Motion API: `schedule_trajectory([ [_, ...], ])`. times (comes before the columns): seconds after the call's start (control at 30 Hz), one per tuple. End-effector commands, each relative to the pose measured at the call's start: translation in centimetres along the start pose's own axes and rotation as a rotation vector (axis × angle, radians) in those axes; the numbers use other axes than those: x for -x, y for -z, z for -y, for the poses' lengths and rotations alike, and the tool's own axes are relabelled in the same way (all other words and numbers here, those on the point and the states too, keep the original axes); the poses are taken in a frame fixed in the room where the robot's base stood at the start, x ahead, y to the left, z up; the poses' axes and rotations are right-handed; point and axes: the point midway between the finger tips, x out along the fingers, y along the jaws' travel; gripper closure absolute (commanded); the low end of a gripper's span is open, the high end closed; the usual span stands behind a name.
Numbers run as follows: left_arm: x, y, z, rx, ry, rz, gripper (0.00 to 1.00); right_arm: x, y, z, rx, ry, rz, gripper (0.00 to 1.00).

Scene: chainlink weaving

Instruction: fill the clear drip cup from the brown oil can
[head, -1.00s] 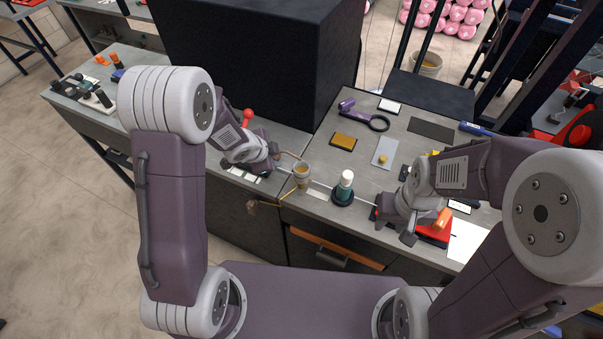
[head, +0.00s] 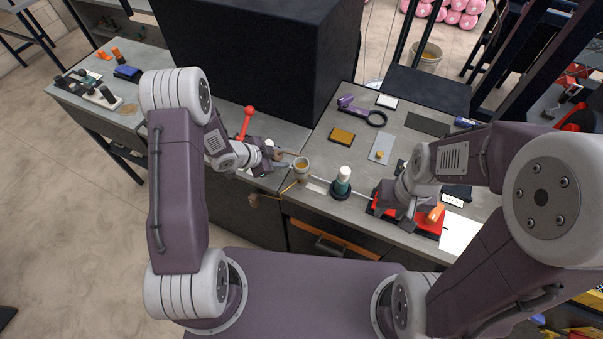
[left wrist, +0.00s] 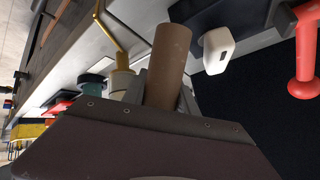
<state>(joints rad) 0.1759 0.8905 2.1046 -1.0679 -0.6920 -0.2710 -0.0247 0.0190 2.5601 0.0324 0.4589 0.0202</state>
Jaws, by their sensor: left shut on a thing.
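The drip cup (head: 302,172) is a small pale cup near the front edge of the bench, by a thin brass rod. An amber tone shows inside its rim; I cannot tell its fill level. My left gripper (head: 282,160) is just left of the cup, shut on the brown oil can (head: 290,153). In the left wrist view the can (left wrist: 168,62) is a plain brown cylinder between the fingers; its spout tip is hidden. The brass rod and cup lie beside it there. My right gripper (head: 398,210) hangs open and empty over a red tray (head: 425,226).
A red-knobbed lever (head: 249,112) rises behind my left gripper. A large black box (head: 250,60) blocks the back.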

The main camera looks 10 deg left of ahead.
Motion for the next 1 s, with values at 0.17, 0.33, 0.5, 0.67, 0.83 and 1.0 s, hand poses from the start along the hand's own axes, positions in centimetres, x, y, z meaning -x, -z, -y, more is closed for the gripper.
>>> schedule_trajectory([
  [0.17, 1.5, 1.3, 0.7, -0.001, 0.001, 0.000, 1.00, 1.9, 0.2, 0.0, 0.000, 0.000, 0.000, 0.64],
  [0.33, 2.7, 2.4, 1.2, -0.001, 0.001, 0.000, 1.00, 3.5, 0.4, 0.1, 0.000, 0.000, 0.000, 0.64],
  [0.5, 3.9, 3.4, 1.7, -0.001, 0.001, 0.000, 1.00, 5.0, 0.5, 0.1, 0.000, 0.000, 0.000, 0.64],
  [0.67, 5.0, 4.3, 2.2, -0.001, 0.001, 0.000, 1.00, 6.4, 0.7, 0.1, 0.000, 0.000, 0.000, 0.64],
  [0.83, 4.9, 4.3, 2.1, -0.001, 0.001, 0.001, 1.00, 6.3, 0.7, 0.1, 0.000, 0.000, 0.000, 0.64],
  [1.0, 4.8, 4.4, 2.0, 0.003, -0.001, -0.005, 1.00, 6.2, 0.7, 0.1, 0.000, 0.000, 0.000, 0.64],
])
